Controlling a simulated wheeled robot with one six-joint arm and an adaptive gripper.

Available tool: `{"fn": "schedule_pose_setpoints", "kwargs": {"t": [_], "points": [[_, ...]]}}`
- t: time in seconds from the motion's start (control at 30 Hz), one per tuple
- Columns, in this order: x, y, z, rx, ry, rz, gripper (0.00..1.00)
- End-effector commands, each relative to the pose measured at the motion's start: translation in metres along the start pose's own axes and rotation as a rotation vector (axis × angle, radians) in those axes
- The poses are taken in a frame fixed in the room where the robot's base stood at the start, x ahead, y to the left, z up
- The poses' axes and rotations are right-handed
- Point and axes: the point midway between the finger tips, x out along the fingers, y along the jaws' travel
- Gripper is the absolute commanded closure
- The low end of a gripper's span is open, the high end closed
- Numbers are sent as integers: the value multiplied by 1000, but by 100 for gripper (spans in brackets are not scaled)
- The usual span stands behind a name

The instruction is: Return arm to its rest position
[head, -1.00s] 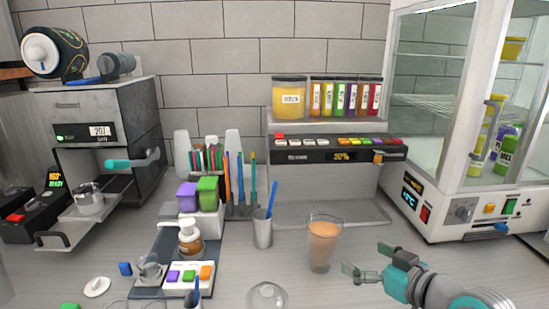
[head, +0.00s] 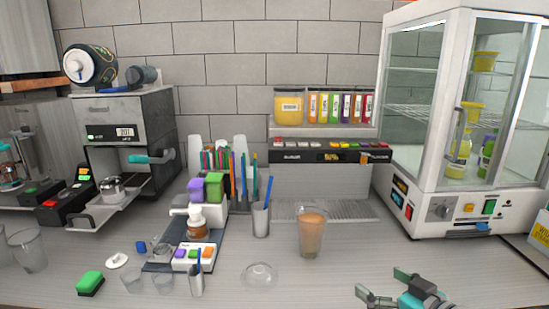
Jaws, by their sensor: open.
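My gripper (head: 380,285) is at the bottom right of the head view, low over the counter's front part. Its two dark fingers are spread apart with nothing between them. The teal gripper body shows at the bottom edge, and most of the arm is out of the picture. A clear cup of brown drink (head: 311,232) stands upright on the counter, up and to the left of my gripper, apart from it.
A clear dome lid (head: 259,275) lies left of the cup. A metal tumbler with a blue stick (head: 261,219) stands behind it. A glass-door cabinet (head: 459,130) stands at the right. A green sponge (head: 90,283) and clear glasses (head: 27,250) are at the left. Counter around my gripper is clear.

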Motion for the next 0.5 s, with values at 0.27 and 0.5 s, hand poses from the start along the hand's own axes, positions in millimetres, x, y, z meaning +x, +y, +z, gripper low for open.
{"fn": "schedule_pose_setpoints", "kwargs": {"t": [0.27, 0.5], "points": [[3, -6, 28, 52, 6, 30, 0], [2, -15, 69, 118, 11, 79, 0]]}}
